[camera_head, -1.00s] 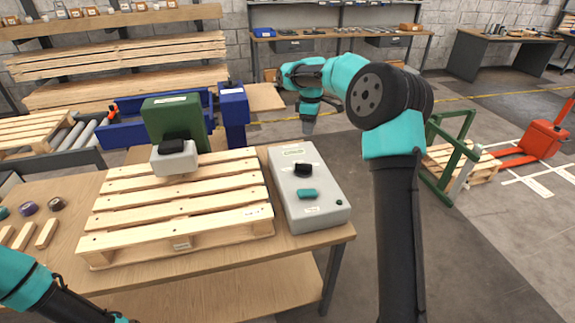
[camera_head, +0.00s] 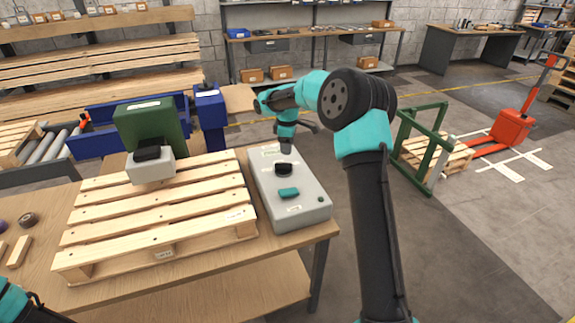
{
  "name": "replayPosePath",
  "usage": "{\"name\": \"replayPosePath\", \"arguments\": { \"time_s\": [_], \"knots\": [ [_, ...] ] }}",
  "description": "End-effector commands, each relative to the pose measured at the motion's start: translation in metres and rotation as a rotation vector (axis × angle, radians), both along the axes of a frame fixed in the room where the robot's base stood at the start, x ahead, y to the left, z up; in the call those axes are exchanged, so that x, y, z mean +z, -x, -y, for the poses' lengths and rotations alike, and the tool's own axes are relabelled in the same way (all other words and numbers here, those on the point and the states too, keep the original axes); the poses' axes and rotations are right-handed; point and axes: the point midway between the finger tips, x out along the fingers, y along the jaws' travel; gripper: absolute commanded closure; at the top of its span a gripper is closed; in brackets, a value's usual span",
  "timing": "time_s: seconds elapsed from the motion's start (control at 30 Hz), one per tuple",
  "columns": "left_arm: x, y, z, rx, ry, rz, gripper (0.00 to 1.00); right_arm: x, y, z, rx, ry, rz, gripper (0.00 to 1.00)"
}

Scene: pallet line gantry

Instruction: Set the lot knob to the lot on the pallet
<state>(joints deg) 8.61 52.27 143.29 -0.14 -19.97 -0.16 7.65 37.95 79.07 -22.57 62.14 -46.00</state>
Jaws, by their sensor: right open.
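The lot knob (camera_head: 283,169) is a small black knob on the top face of a light grey control box (camera_head: 301,212) at the right end of the table. A teal button or block (camera_head: 288,193) sits nearer on the same box. The wooden pallet (camera_head: 100,237) lies left of the box, with a small tag (camera_head: 164,253) on its front edge, too small to read. My right gripper (camera_head: 286,149) is open, pointing down above the far part of the box, just beyond the knob in the picture. My left arm shows only at the lower left corner; its gripper is out of view.
A green panel (camera_head: 147,117) with a grey and black device (camera_head: 150,166) stands behind the pallet. A blue frame (camera_head: 210,108) is beside it. Wooden blocks (camera_head: 19,252) lie at the table's left. A green frame (camera_head: 420,150) stands on the floor at right.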

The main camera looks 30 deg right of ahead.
Motion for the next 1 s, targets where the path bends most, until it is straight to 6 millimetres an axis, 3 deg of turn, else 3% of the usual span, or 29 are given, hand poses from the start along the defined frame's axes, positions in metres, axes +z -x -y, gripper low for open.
{"name": "replayPosePath", "arguments": {
  "time_s": [0.3, 0.5, 0.93, 1.0],
  "knots": [
    [0.0, 0.0, 0.0, 0.0, 0.0, 0.0, 1.0, -0.055, 0.001, 0.0, 0.0, 0.0, -0.003, 0.51],
    [0.0, 0.0, 0.0, 0.0, 0.0, 0.0, 1.0, -0.08, 0.0, 0.0, 0.001, 0.001, 0.001, 0.51],
    [0.0, 0.0, 0.0, 0.0, 0.0, 0.0, 1.0, -0.09, 0.0, 0.0, 0.001, 0.001, 0.001, 0.51],
    [0.0, 0.0, 0.0, 0.0, 0.0, 0.0, 1.0, -0.09, 0.0, 0.0, 0.001, 0.001, 0.001, 0.58]
  ]
}}
